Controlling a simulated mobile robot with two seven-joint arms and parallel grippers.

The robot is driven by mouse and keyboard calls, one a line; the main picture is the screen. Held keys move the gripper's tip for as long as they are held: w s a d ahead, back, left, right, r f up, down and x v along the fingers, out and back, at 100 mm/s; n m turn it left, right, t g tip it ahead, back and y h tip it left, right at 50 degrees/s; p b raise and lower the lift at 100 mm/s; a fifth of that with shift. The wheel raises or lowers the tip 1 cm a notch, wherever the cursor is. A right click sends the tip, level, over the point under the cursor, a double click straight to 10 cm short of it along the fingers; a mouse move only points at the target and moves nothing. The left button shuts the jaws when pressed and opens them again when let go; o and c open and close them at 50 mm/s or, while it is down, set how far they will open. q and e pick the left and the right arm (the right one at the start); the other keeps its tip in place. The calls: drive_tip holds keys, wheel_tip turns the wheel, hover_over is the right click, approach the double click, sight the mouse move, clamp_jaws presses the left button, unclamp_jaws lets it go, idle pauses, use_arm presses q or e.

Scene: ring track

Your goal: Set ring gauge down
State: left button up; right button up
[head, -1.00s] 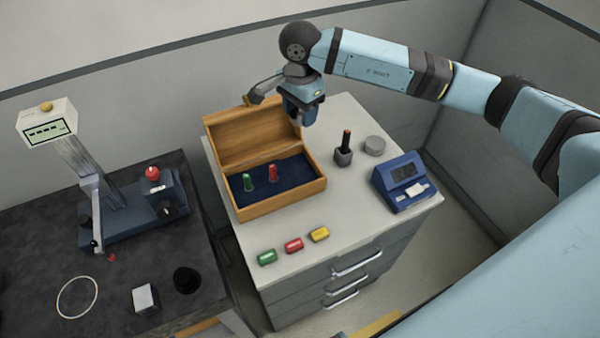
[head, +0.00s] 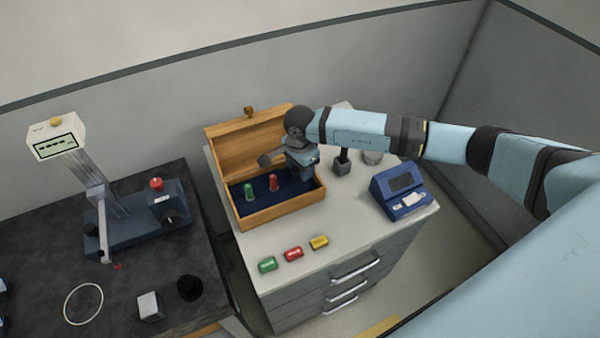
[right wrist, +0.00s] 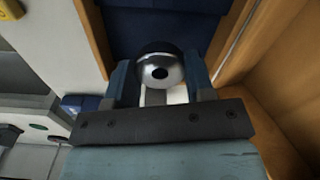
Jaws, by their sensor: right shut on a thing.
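The ring gauge (right wrist: 152,73) shows in the right wrist view as a shiny metal ring with a dark hole, between the two blue fingers of my right gripper (right wrist: 160,88). The fingers are shut on it. In the head view my right gripper (head: 303,174) is over the right part of the open wooden box (head: 287,212). The box has a dark blue lining (head: 262,203), which also shows beyond the ring in the right wrist view (right wrist: 155,28). In the head view the ring is hidden. I cannot tell whether it touches the lining. My left gripper is out of view.
A green peg (head: 249,192) and a red peg (head: 273,182) stand in the box left of my gripper. A blue device (head: 401,191) and a small dark holder (head: 342,163) are to the right. Green, red and yellow blocks (head: 293,254) lie in front.

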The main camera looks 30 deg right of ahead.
wheel_tip(320, 180, down, 3)
drive_tip(key=shift+f, duration=0.15)
drive_tip(key=shift+f, duration=0.1)
drive_tip(key=shift+f, duration=0.15)
drive_tip(key=o, duration=1)
drive_tip(key=shift+r, duration=0.2)
